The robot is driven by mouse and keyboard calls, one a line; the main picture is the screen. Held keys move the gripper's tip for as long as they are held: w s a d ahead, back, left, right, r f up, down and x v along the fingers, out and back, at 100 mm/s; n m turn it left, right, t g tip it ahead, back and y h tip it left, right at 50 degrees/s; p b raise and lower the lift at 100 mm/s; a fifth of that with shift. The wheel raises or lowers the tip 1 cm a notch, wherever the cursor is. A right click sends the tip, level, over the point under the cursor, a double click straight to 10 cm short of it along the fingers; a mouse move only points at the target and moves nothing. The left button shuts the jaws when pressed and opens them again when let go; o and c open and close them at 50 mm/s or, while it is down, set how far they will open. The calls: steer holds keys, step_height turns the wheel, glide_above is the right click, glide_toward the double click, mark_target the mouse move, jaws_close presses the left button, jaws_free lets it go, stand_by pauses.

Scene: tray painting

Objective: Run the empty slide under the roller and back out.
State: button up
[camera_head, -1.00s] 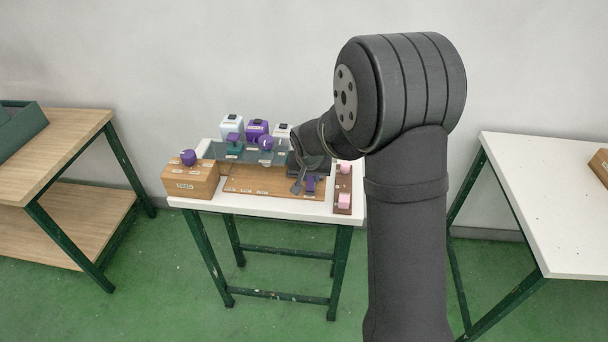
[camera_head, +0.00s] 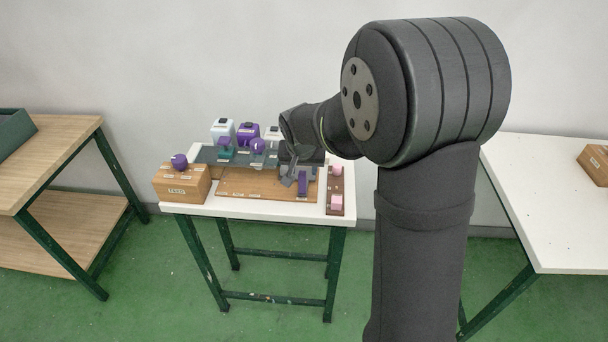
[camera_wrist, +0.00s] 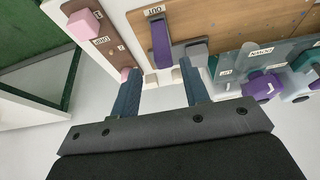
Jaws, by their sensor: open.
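My gripper (camera_wrist: 161,88) is open and empty, its two blue-grey fingers apart; it is also in the head view (camera_head: 298,177), over the right end of the wooden board. A purple bar (camera_wrist: 161,44) stands on the board (camera_wrist: 220,22) by a label that seems to read OUT, just beyond the fingertips in the wrist view. I cannot tell for sure which piece is the slide or the roller. My wrist hides part of the board's far right.
A brown strip with pink blocks (camera_head: 336,201) lies right of the board. A wooden box (camera_head: 182,186) with a purple knob stands left. A dark rack (camera_head: 207,153) with purple and teal pieces lies behind, with several containers (camera_head: 223,131) at the back. The white table's (camera_head: 262,210) front edge is bare.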

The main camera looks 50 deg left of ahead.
mark_target(304, 173)
steer(key=v, duration=1)
steer(key=shift+r, duration=0.35)
steer(key=shift+d, duration=0.1)
stand_by(1.0)
steer(key=x, duration=1.7)
steer(key=shift+f, duration=0.2)
steer(key=shift+s, duration=0.1)
